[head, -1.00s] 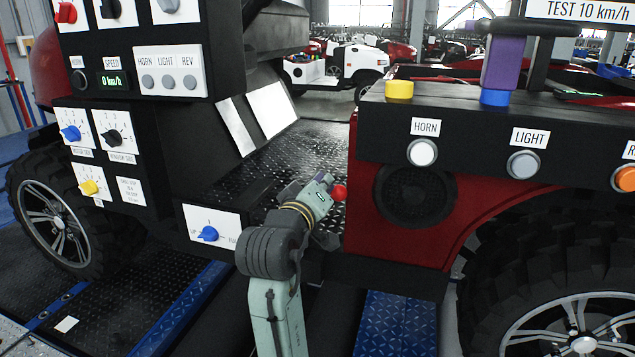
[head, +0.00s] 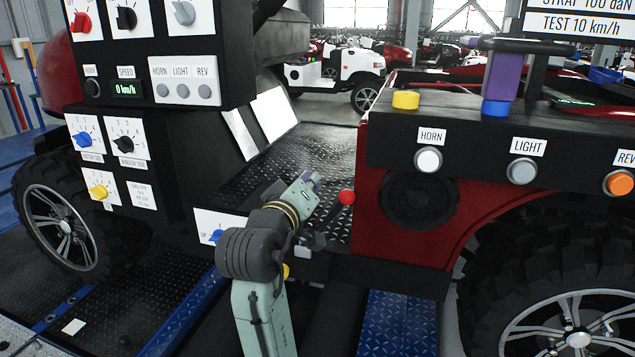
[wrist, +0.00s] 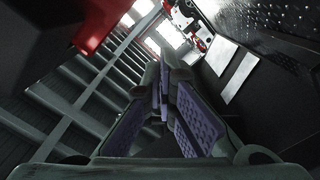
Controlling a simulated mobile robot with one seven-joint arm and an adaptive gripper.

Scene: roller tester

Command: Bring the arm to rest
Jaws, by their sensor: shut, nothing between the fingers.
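My arm (head: 262,318) rises from the bottom of the head view, with a mint-green link and a dark grey joint. My gripper (head: 314,181) shows only in part at the arm's far end, over the dark tread-plate floor of the vehicle. It is a little left of a red ball knob (head: 346,197) on a lever, with a gap between them in the picture. In the wrist view my gripper (wrist: 163,72) shows its purple-padded fingers brought together, with nothing between them.
A black panel with knobs and a speed display (head: 126,89) stands left of the arm. On the right is a black console with a HORN button (head: 428,159), a LIGHT button (head: 522,171) and a yellow button (head: 405,100). A blue tread plate (head: 398,325) lies below.

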